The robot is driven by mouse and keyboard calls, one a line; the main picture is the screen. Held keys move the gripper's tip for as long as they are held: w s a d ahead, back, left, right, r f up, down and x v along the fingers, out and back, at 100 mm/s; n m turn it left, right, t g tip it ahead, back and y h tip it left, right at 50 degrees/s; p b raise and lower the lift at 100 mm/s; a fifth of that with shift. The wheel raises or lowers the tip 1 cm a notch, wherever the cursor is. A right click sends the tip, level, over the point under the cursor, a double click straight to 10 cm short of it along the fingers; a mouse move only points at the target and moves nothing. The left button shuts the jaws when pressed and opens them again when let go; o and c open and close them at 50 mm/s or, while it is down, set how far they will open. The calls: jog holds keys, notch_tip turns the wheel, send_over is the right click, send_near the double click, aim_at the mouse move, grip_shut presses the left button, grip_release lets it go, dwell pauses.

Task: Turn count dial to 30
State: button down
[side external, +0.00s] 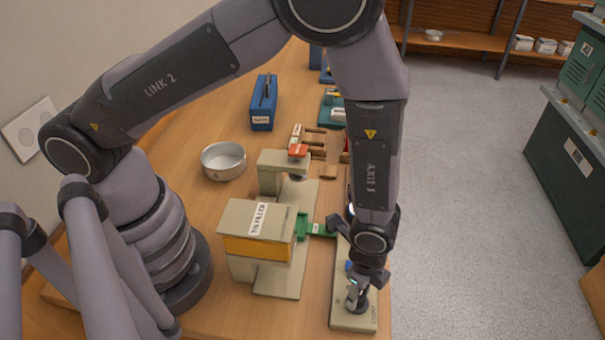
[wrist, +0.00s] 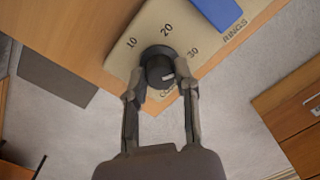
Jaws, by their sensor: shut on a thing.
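The count dial (wrist: 158,66) is a round black knob at the corner of a beige panel (wrist: 120,58). The numbers 10, 20 and 30 are printed around it, and part of a label below is hidden. My gripper (wrist: 160,74) is shut on the dial, with a finger on either side. A small pale mark shows on the dial's lower right face; I cannot tell exactly which number it points to. In the side external view my gripper (side external: 357,298) is over the near end of the beige panel (side external: 350,322) and mostly hides the dial.
A blue part (wrist: 218,10) sits on the panel near the word RINGS. Left of the panel stands a beige tin filler (side external: 258,220) with a green slide (side external: 318,229). A round metal tin (side external: 223,160) stands behind it. The table edge is close on the right.

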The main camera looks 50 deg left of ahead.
jog(key=shift+m, duration=0.4)
jog(key=c, duration=0.8)
grip_release()
jog(key=r, duration=1.2)
jog(key=shift+s, duration=0.2)
